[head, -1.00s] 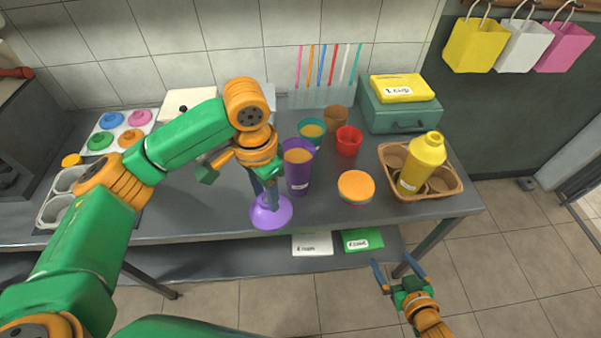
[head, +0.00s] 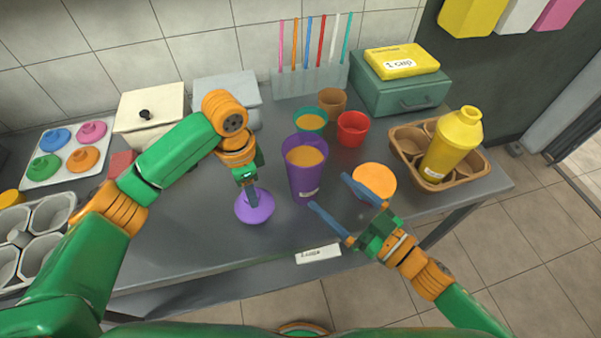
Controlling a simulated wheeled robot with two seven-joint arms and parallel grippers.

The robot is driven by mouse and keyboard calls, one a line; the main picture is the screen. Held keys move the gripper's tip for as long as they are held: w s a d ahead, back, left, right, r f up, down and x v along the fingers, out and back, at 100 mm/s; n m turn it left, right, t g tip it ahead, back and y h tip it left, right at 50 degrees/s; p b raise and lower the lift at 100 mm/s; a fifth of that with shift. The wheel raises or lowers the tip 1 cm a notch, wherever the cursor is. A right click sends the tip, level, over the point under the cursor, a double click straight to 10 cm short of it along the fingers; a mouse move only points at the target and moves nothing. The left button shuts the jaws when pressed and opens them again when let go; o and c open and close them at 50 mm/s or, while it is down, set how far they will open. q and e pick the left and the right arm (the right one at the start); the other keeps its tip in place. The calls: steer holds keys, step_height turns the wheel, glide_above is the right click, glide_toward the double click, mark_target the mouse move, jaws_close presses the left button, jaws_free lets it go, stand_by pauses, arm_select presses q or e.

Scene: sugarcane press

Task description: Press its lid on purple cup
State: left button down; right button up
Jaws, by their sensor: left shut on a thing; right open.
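The purple cup (head: 305,178) stands upright on the table, open at the top, with orange content inside and a white label low on its side. My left gripper (head: 252,200) points down and is shut on the purple lid (head: 255,208), just left of the cup and apart from it. Whether the lid touches the table is hard to tell. My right gripper (head: 333,208) is open and empty. Its two fingers reach in from the front right, near the cup's right side, with a clear gap between them.
Teal (head: 311,122), red (head: 352,129) and brown (head: 332,100) cups stand behind. A brown caddy (head: 475,172) holds a yellow bottle (head: 455,142). A tray of coloured lids (head: 70,152) lies left.

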mark_target(294, 161)
arm_select(q)
steer(key=shift+s, duration=0.1)
arm_select(e)
steer(key=shift+w+a, duration=0.1)
arm_select(q)
steer(key=shift+w+a+r+p, duration=0.15)
steer(key=shift+w+r+p, duration=0.1)
steer(key=shift+r+p, duration=0.25)
arm_select(e)
steer(key=x, duration=0.6)
steer(key=shift+w, duration=0.1)
steer(key=shift+w+a+f, duration=0.1)
steer(key=shift+w+a, duration=0.15)
steer(key=shift+a, duration=0.1)
steer(key=x, duration=0.5)
steer(key=shift+w+f, duration=0.2)
steer(key=shift+f, duration=0.1)
